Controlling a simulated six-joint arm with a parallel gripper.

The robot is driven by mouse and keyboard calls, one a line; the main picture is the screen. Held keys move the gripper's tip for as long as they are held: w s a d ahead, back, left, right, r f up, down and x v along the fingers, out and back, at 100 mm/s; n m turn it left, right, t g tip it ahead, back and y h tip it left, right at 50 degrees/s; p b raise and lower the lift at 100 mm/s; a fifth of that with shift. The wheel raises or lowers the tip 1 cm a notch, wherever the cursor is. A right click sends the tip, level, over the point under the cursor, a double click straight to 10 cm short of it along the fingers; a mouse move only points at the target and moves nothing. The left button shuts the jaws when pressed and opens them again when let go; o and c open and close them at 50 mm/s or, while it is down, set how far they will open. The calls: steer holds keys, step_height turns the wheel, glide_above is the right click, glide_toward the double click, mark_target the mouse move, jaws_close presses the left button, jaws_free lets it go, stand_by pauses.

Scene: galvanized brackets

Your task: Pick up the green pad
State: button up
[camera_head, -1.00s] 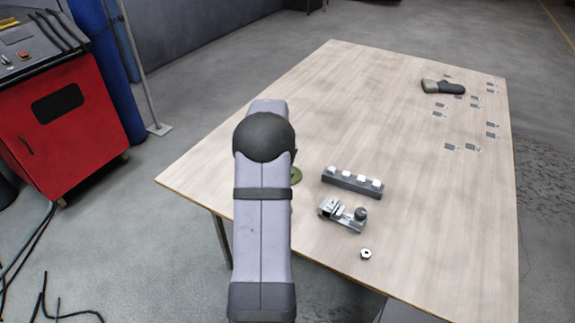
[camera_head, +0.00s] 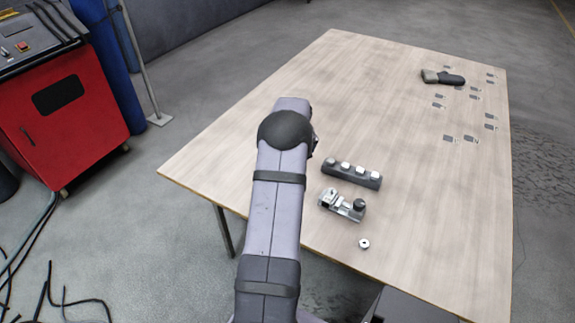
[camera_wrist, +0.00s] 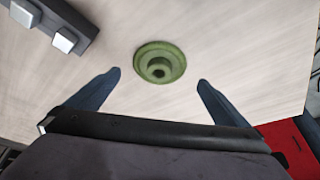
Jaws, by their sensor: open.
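The green pad (camera_wrist: 160,62) is a round green disc with a raised hub and a dark centre hole. It lies flat on the table in the wrist view, slightly beyond my fingertips and between their lines. My gripper (camera_wrist: 160,82) is open and empty, one finger on each side, apart from the pad. In the head view my arm hides the pad and the gripper.
On the wooden table (camera_head: 410,200) a dark block with light square buttons (camera_head: 353,173), a metal clamp-like fixture (camera_head: 342,205) and a small round nut (camera_head: 364,243) stand right of my arm. A dark glove-like object (camera_head: 442,77) and several small grey plates lie far right.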

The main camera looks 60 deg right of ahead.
steer(key=shift+p+x, duration=0.5)
steer(key=shift+x, duration=1.7)
steer(key=shift+c, duration=0.6)
steer(key=shift+d, duration=0.1)
steer(key=c, duration=1)
